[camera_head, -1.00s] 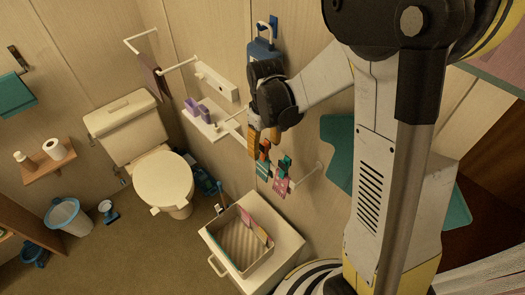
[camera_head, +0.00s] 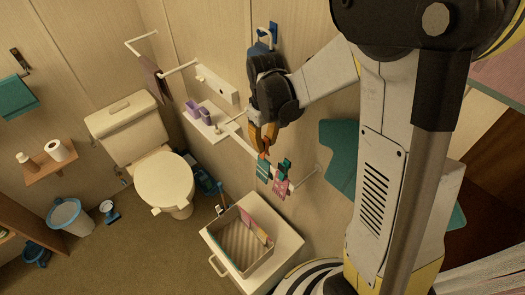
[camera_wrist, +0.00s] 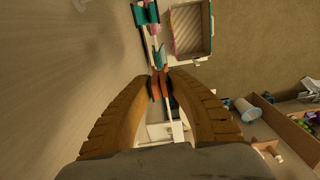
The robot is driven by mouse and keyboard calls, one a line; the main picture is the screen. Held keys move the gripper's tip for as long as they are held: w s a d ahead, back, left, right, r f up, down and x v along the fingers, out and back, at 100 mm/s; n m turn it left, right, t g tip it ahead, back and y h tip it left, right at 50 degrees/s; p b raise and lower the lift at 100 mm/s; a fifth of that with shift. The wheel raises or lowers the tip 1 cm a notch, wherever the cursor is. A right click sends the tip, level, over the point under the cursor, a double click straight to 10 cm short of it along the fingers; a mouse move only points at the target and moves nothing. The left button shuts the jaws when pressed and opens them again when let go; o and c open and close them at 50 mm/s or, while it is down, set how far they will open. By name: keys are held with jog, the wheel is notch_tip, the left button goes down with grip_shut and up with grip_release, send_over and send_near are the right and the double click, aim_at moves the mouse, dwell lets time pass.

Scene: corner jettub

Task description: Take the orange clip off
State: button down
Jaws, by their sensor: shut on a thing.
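The orange clip (camera_head: 264,154) is on the white rail (camera_head: 306,177) on the wall. It also shows between the fingertips in the wrist view (camera_wrist: 160,87). My gripper (camera_head: 264,141) comes down from above, and its orange-brown fingers (camera_wrist: 161,75) are shut on the clip. The fingers partly hide the clip. The clip appears still on the rail. A teal clip (camera_wrist: 159,56) sits close beside it along the rail. Another teal clip (camera_wrist: 146,14) is farther along, by a pink one (camera_head: 281,186).
A white cabinet with an open box (camera_head: 240,241) on it stands below the rail. A shelf with purple items (camera_head: 200,115) is left of my gripper. The toilet (camera_head: 163,180) is farther left. The wall runs close behind the rail.

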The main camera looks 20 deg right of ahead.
notch_tip(320, 180, up, 4)
jog(key=shift+r+p, duration=0.1)
jog(key=shift+p, duration=1)
